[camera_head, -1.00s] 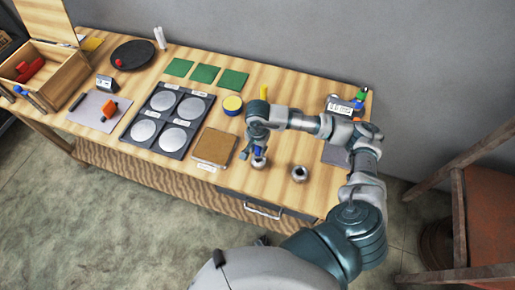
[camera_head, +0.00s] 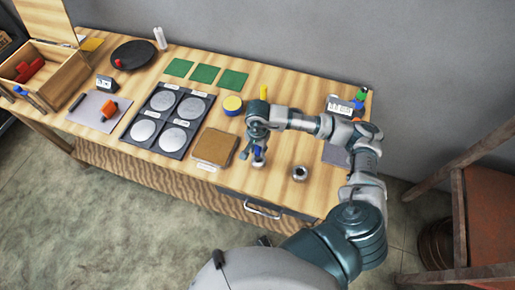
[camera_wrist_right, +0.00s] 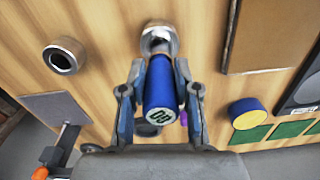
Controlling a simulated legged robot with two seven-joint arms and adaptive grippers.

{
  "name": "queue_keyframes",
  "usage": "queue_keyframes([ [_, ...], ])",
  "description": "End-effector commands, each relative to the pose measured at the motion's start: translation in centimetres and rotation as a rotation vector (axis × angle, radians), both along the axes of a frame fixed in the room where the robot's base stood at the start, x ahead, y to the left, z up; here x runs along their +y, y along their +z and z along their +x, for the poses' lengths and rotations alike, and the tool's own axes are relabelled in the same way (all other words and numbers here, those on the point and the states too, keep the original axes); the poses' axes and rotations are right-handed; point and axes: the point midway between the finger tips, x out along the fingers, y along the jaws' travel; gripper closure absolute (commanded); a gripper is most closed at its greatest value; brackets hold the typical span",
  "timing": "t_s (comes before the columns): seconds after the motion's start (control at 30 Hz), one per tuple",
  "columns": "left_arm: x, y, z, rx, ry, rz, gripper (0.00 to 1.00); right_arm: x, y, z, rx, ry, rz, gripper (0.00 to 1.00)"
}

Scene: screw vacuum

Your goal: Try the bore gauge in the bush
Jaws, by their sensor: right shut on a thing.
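My right gripper (camera_wrist_right: 160,98) is shut on the blue handle of the bore gauge (camera_wrist_right: 160,82). The handle's marked end faces the wrist camera. Its far end points at a metal bush (camera_wrist_right: 167,32), whose ring shows just beyond it. I cannot tell whether the gauge tip is inside this bush or only over it. In the head view my right gripper (camera_head: 257,156) points down near the front of the bench and largely hides that bush. A second metal bush (camera_head: 300,173) stands apart to the right; it also shows in the wrist view (camera_wrist_right: 63,56). My left gripper is not in view.
A brown square block (camera_head: 215,147) lies close left of the gripper, beside a dark tray (camera_head: 152,131) with several round discs. A blue and yellow round tin (camera_head: 232,105) stands behind. A grey mat (camera_head: 335,155) lies right, partly behind my arm. Bare wood surrounds the second bush.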

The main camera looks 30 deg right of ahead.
Motion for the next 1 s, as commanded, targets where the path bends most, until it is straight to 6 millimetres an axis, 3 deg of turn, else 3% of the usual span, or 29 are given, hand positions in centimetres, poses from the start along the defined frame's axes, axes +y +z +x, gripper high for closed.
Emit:
queue_keyframes([
  [1.0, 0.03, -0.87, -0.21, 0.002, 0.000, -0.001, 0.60, 0.02, 0.22, -0.24, -0.001, 0.000, 0.000, 1.00],
])
